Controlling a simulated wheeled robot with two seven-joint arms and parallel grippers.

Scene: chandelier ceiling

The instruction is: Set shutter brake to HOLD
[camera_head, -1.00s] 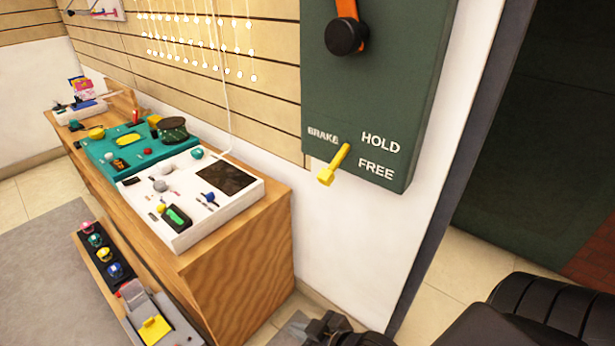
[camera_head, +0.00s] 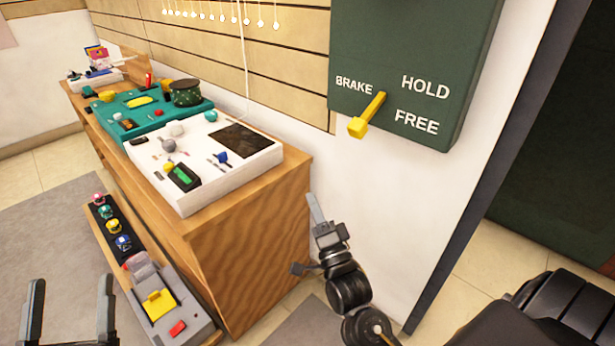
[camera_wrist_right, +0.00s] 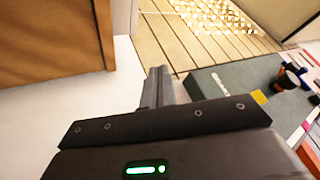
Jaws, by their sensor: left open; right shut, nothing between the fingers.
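The dark green brake panel (camera_head: 400,60) hangs on the white wall, with BRAKE, HOLD above and FREE below in white letters. Its yellow lever (camera_head: 368,114) slopes down and left, its thick end about level with FREE. My right gripper (camera_head: 314,205) is shut and empty, below and left of the lever and apart from it. In the right wrist view its fingers (camera_wrist_right: 160,88) point toward the wall; a greenish panel (camera_wrist_right: 225,80) lies to their right, with a small yellow patch partly hidden. My left gripper (camera_head: 70,300) is open and empty at the lower left.
A wooden cabinet (camera_head: 250,250) with a white device tray (camera_head: 210,200) and a teal tray (camera_head: 140,130) stands left of the panel. A low shelf with a grey box (camera_head: 190,310) runs along its front. A dark doorway (camera_head: 560,150) is at right.

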